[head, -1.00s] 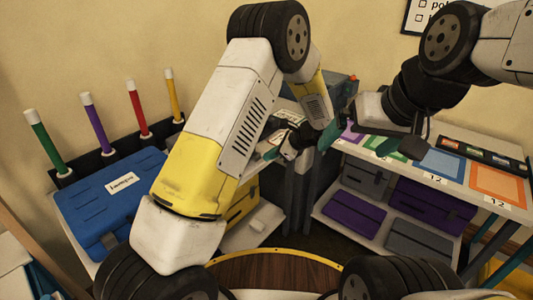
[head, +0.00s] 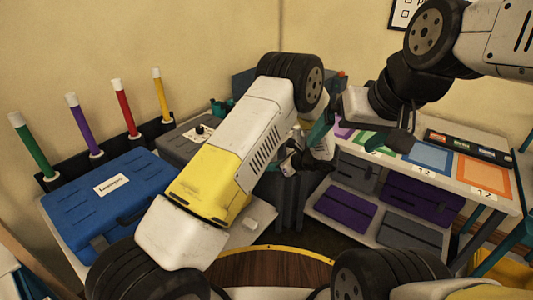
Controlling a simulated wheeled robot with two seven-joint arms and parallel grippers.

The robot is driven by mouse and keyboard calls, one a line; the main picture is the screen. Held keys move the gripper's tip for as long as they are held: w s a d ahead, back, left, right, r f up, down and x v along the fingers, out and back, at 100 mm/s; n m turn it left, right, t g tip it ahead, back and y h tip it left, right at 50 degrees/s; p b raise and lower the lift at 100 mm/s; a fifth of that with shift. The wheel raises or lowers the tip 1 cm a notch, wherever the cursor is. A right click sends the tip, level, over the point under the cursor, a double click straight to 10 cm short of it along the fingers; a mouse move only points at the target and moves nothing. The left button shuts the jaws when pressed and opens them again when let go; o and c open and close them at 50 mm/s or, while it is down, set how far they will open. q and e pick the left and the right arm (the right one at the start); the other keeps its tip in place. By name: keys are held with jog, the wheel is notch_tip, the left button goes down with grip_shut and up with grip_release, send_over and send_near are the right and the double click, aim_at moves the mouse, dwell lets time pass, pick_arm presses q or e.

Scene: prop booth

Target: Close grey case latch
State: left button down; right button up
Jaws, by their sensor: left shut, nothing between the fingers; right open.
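A grey case (head: 184,142) sits on the left table behind the blue case. Its lid looks down and carries a small pale label and a dark knob-like part. My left arm covers its right side and front, so its latch is hidden. My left gripper (head: 291,166) is shut and empty, to the right of the grey case and apart from it, partly behind my arm. My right gripper (head: 352,138) is open and empty, above the left end of the right table. Other grey cases lie on the right table's lower shelf, including one (head: 357,177) beside a purple case.
A blue case (head: 118,196) lies at the left table's front. Green, purple, red and yellow upright sticks (head: 124,108) stand in a rack behind it. The right table holds coloured mats (head: 436,160) and a dark tray (head: 467,145); purple cases (head: 345,212) are below.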

pick_arm(q)
jog(key=x, duration=0.9)
jog(key=shift+w+a+r, duration=0.1)
jog(key=shift+r, duration=0.95)
jog(key=shift+w+a+r, duration=0.1)
jog(key=shift+a+r, duration=0.05)
jog(key=shift+r, duration=0.9)
